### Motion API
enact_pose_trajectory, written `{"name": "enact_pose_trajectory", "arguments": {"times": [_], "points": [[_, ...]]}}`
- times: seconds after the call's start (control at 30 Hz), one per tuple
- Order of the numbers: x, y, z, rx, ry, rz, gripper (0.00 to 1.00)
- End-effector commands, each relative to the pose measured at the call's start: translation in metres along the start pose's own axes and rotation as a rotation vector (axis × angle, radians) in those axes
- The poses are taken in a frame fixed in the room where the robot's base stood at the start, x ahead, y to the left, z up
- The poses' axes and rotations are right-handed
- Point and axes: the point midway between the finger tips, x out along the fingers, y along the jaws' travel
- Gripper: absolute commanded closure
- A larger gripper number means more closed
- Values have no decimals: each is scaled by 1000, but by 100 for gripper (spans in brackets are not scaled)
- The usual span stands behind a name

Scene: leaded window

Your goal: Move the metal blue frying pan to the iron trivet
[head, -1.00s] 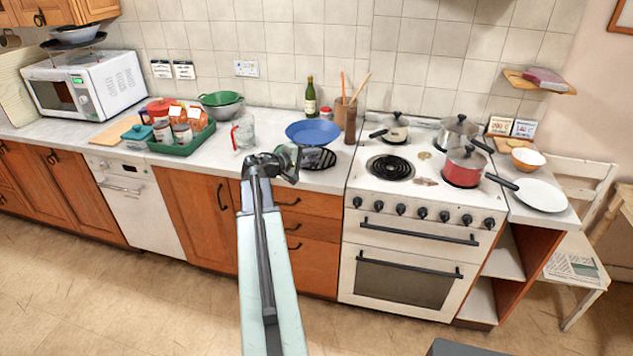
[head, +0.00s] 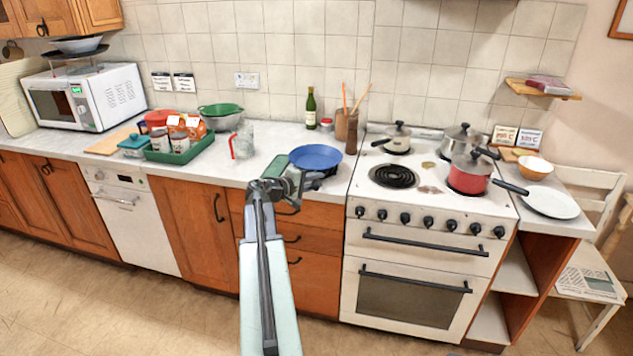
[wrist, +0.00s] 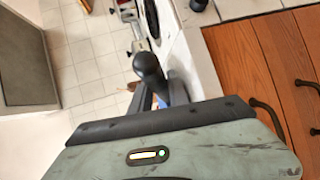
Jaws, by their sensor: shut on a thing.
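The blue frying pan (head: 315,157) is over the front of the counter, left of the stove. My gripper (head: 288,182) is at the pan's near-left side, shut on its handle. In the wrist view, a dark rounded handle end (wrist: 149,68) sticks out past the gripper body. The black iron trivet (head: 322,176) is mostly hidden behind the gripper and under the pan; only dark bits show at the pan's near edge. I cannot tell whether the pan touches the trivet.
The white stove (head: 425,182) with several pots stands just right of the pan. A wooden utensil holder (head: 346,124) and a green bottle (head: 311,108) are behind it. A glass jug (head: 243,141) and a green tray (head: 180,153) stand to the left, with bare counter between jug and pan.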

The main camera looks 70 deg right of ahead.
Motion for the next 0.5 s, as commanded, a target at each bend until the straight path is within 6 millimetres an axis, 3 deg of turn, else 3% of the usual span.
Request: {"name": "enact_pose_trajectory", "arguments": {"times": [0.5], "points": [[2,-3,0,1,-1,2,100]]}}
